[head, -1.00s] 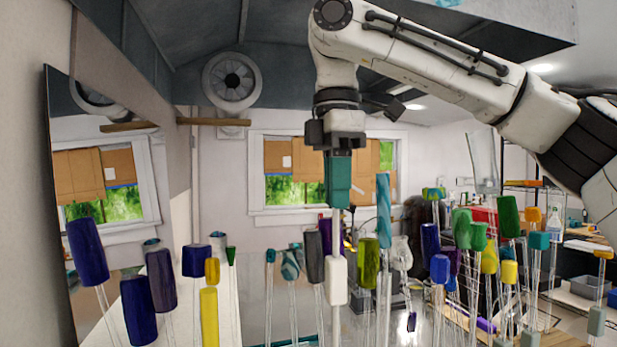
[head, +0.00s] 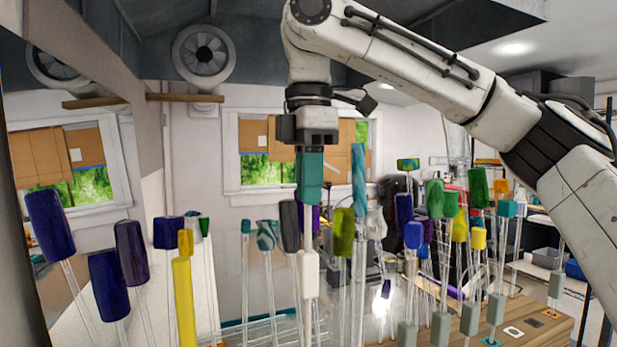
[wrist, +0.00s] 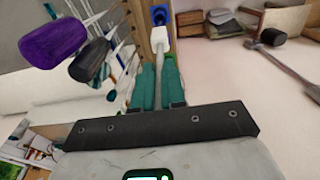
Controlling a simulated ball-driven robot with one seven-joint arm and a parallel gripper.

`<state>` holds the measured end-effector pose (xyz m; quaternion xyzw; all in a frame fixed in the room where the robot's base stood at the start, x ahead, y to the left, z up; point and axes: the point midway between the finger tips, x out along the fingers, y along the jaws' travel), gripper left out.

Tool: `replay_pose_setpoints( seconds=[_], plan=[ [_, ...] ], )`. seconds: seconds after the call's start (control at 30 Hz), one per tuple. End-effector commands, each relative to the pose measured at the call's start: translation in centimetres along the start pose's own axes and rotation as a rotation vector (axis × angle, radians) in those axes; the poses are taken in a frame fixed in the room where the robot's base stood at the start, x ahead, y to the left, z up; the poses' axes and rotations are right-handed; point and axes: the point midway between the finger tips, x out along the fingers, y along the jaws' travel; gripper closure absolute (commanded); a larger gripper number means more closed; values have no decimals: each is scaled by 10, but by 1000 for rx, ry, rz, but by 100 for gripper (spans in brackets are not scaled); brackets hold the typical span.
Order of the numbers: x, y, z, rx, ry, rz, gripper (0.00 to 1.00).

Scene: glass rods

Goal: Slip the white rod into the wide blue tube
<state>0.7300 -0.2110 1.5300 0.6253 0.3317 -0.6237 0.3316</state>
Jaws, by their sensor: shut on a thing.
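My gripper (head: 309,200) has teal fingers that point straight down in the head view. It is shut on the white rod (head: 309,275), which hangs upright below the fingers with its thicker white end downward. In the wrist view the rod (wrist: 158,38) runs out from between the teal fingers (wrist: 157,85). A blue square piece with a dark round opening, seemingly the wide blue tube (wrist: 159,14), shows just beyond the rod's far end. I cannot tell whether they touch. I cannot single out this tube in the head view.
Many glass rods with coloured ends crowd around, including a tall teal one (head: 359,180) and an olive one (head: 343,230) right of the white rod. A yellow one (head: 182,300) and dark blue ones (head: 108,285) stand left. A wooden board (head: 520,325) lies at lower right.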

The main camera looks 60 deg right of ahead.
Motion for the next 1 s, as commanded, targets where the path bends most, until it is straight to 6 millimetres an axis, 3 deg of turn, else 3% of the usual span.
replay_pose_setpoints(
  seconds=[1.0],
  plan=[
    [76,0,0,-1,-1,-1,100]
  ],
)
